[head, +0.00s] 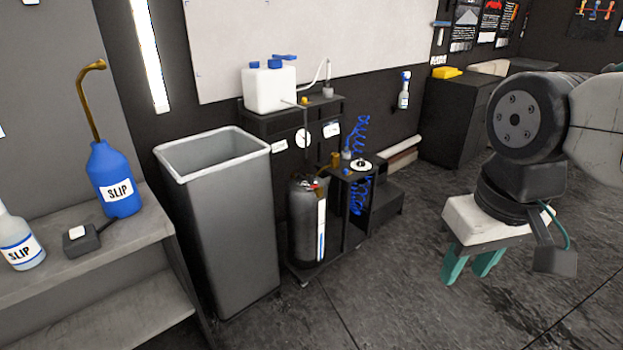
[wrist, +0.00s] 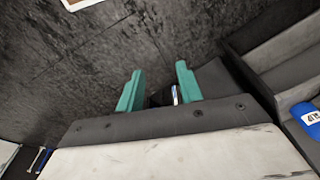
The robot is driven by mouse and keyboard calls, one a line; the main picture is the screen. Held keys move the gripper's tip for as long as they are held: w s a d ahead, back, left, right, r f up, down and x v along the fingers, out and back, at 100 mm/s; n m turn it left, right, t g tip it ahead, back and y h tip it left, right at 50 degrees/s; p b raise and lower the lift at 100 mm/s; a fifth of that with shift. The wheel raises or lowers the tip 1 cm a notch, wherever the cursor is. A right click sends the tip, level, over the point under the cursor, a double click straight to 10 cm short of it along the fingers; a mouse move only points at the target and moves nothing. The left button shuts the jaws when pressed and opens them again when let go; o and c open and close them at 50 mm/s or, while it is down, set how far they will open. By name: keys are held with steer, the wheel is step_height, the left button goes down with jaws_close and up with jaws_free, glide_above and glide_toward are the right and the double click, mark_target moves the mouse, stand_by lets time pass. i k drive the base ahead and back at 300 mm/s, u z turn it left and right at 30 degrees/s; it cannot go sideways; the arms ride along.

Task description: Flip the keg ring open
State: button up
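The keg (head: 305,225) is a dark upright cylinder with a white and blue strip down its side, standing on a low cart in the head view. Small red and light fittings (head: 313,184) show on its top; the ring is too small to make out among them. My gripper (head: 471,268) is to the right of the keg, well apart from it, with its teal fingers pointing down. In the wrist view the fingers (wrist: 159,91) are spread with a gap and hold nothing. A small white and blue strip shows beyond the gap; I cannot tell what it is.
A tall grey bin (head: 225,220) stands left of the keg. A black cart (head: 295,122) with a white tank (head: 270,90) is behind it, with blue coiled hose (head: 357,195) at right. A shelf (head: 150,235) holds a blue bottle (head: 115,178).

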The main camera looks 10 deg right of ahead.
mark_target(318, 185)
steer(key=k, duration=0.65)
steer(key=u, duration=0.55)
steer(key=i, duration=1.65)
steer(key=z, duration=0.75)
